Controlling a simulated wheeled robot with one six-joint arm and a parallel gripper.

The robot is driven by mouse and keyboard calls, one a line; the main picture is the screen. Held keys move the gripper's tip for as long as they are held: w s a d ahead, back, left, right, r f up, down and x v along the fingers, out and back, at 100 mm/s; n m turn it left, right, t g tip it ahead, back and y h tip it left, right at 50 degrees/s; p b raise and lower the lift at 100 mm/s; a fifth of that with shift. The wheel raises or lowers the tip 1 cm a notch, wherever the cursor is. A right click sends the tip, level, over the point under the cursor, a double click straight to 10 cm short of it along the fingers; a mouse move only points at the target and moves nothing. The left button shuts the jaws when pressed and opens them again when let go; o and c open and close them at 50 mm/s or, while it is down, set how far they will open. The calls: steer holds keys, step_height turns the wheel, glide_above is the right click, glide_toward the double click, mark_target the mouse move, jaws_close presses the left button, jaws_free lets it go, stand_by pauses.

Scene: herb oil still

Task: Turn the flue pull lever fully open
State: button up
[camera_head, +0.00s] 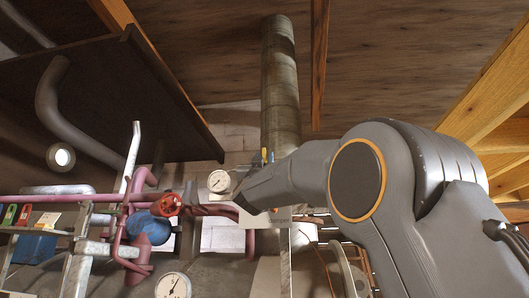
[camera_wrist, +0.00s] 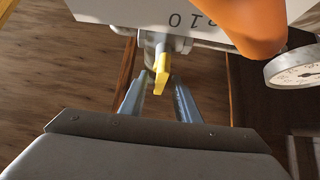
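A lever with a yellow end (camera_wrist: 162,72), which I take to be the flue pull lever, hangs on a grey stem from a white box (camera_wrist: 120,10) in the wrist view. My gripper (camera_wrist: 160,82) has its two blue-grey fingers apart, one on each side of the yellow end. Gaps seem to show on both sides, though contact at the tips is hard to judge. In the head view a small yellow spot (camera_head: 263,155) shows beside my gripper (camera_head: 268,158), left of the arm; the lever's stem is hidden there.
A large orange part (camera_wrist: 245,25) is close to the lever. A round gauge (camera_wrist: 296,70) is at the right; a gauge (camera_head: 219,181) also shows in the head view. A vertical flue pipe (camera_head: 280,85) rises behind. Pink pipes and a red handwheel (camera_head: 170,204) are at the left.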

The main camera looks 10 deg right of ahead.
steer(key=shift+w+d+r, duration=0.2)
steer(key=shift+w+r, duration=0.15)
steer(key=shift+r, duration=0.05)
jaws_close()
